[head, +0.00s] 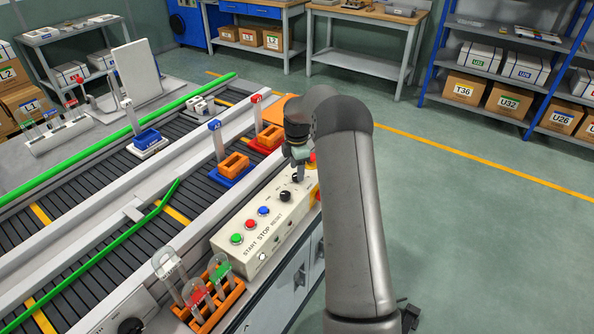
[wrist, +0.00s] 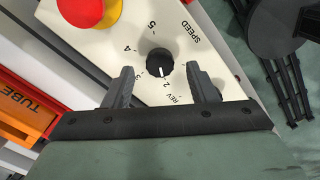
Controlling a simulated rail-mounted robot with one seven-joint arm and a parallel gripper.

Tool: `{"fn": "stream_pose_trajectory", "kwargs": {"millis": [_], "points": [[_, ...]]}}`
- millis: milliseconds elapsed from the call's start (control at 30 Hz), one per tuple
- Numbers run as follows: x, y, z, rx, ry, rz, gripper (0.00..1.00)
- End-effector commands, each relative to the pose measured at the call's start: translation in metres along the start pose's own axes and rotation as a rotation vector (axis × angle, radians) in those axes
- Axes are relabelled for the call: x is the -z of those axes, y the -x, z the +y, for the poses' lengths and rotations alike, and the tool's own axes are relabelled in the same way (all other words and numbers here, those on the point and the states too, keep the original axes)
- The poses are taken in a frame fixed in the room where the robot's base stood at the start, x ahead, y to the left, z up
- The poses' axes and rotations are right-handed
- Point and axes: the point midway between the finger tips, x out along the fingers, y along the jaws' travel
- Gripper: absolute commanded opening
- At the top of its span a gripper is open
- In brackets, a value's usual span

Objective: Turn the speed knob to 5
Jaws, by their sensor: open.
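The speed knob (wrist: 159,62) is black and round with a white pointer line, on a cream panel (wrist: 105,45) in the wrist view. The pointer faces down the picture, at about the 2 mark. The marks 3, 4 and 5 run up the left side, with 5 near the top beside the word SPEED. My gripper (wrist: 159,70) is open, with one finger on each side of the knob and visible gaps. In the head view my gripper (head: 299,160) is over the far end of the control box (head: 268,232), partly hiding the knobs there.
A red emergency button (wrist: 82,10) on a yellow base sits near the knob. Green (head: 237,239), red (head: 250,224) and blue (head: 263,211) buttons line the box's near end. A tube rack (head: 208,305) stands nearer. Conveyors (head: 110,190) run on the left. The floor at right is clear.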

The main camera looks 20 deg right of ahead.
Motion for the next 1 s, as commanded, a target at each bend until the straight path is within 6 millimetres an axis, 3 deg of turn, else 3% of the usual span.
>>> {"fn": "stream_pose_trajectory", "kwargs": {"millis": [200, 500, 667, 1000], "points": [[0.000, -0.019, 0.000, 0.001, 0.000, 0.000, 0.52], [0.000, -0.022, 0.000, 0.000, 0.000, 0.000, 0.52], [0.000, -0.021, 0.000, 0.000, 0.000, 0.000, 0.10], [0.000, -0.022, 0.000, 0.000, -0.026, 0.000, 0.08]]}}
